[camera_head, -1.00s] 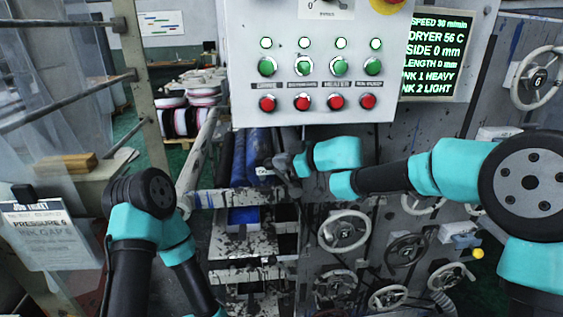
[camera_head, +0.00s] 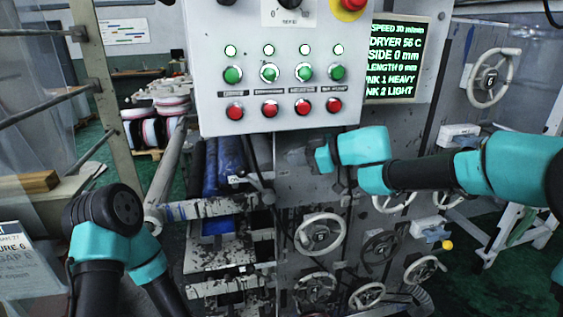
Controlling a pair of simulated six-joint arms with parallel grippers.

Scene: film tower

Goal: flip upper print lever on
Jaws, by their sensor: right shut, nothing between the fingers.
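My right gripper (camera_head: 292,157) is shut and empty. It shows small and grey below the control panel, in front of the grey machine side plate (camera_head: 310,185). A thin dark lever-like bar (camera_head: 252,162) stands left of it, beside the blue roller (camera_head: 229,160), with a gap between bar and gripper. I cannot tell for sure that this bar is the upper print lever, or which way it is set. A small white label (camera_head: 236,180) lies by the roller. My left arm is at the lower left, and its gripper is outside the picture.
The control panel (camera_head: 205,105) with green and red buttons hangs above the gripper. Several handwheels (camera_head: 320,234) stick out below it. A green-lettered screen (camera_head: 396,58) is at the upper right. A yellow knob (camera_head: 447,245) sits at the lower right.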

